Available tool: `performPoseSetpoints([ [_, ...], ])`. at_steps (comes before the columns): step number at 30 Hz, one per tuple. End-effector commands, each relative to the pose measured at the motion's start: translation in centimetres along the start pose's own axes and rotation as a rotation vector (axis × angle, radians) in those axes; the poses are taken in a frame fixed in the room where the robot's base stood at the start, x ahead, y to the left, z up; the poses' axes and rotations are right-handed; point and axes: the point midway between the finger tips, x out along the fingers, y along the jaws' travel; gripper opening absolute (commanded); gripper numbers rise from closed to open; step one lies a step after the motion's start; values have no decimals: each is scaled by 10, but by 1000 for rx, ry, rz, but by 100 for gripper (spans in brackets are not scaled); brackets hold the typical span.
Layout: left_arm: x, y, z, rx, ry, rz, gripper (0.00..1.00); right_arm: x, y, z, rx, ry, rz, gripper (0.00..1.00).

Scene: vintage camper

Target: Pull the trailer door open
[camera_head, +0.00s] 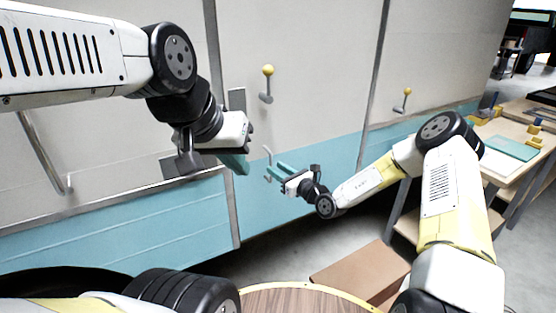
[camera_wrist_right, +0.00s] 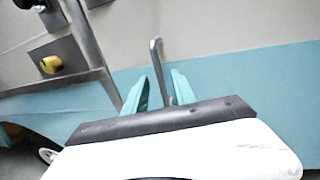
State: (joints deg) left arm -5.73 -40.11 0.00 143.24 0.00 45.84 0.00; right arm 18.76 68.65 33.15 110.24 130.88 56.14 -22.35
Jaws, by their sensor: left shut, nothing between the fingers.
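The trailer door (camera_head: 310,110) is a panel between two grey seams, cream above and teal below, and it looks closed. Its grey bar handle (camera_head: 267,155) stands off the surface near the left seam. In the right wrist view the handle (camera_wrist_right: 157,62) rises between the two teal fingers. My right gripper (camera_head: 277,171) is open at the handle, its fingers (camera_wrist_right: 158,92) on either side; I cannot tell whether either touches it. My left gripper (camera_head: 240,165) is shut and empty, in front of the wall near the left seam.
Hooks with yellow knobs (camera_head: 267,70) (camera_head: 406,91) stick out of the wall. A curved grab rail (camera_head: 42,150) is at left. A workbench (camera_head: 510,135) stands at right. A brown box (camera_head: 362,271) and a round wooden top (camera_head: 295,300) are in front.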

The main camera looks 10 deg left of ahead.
Motion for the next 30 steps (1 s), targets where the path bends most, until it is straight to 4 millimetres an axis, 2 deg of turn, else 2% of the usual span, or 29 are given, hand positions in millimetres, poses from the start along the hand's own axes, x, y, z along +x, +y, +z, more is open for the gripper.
performPoseSetpoints([
  [3, 0, 0, 0, 0, 0, 0, 0, 20, 1, 1, -1, -2, 2, 32],
  [7, 0, 0, 0, 0, 0, 0, 0, 33, 0, 0, -1, 0, 1, 32],
  [18, 0, 0, 0, 0, 0, 0, 0, 40, 0, 1, -1, 0, 1, 32],
  [23, 0, 0, 0, 0, 0, 0, 0, 40, 0, 1, -1, 0, 1, 1],
  [30, 0, 0, 0, 0, 0, 0, 0, 40, 0, 1, -1, 0, 1, 0],
])
